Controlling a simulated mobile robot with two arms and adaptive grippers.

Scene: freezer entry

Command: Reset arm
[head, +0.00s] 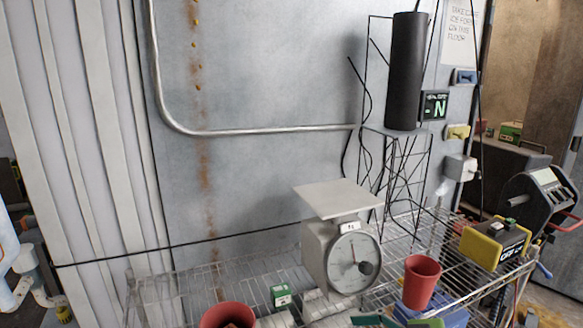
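Neither of my grippers shows in the head view. The task names no object. A wire rack (190,287) stands in front of a grey metal wall. On it is a grey scale (320,252) with a flat top plate (337,198) and a round dial (354,262). The plate looks bare.
A red cup (421,282) stands right of the scale; another red container (228,315) is cut off at the bottom edge. A small green box (281,295) sits between them. A yellow-black device (495,243) is at the rack's right. A black cylinder (406,72) stands behind.

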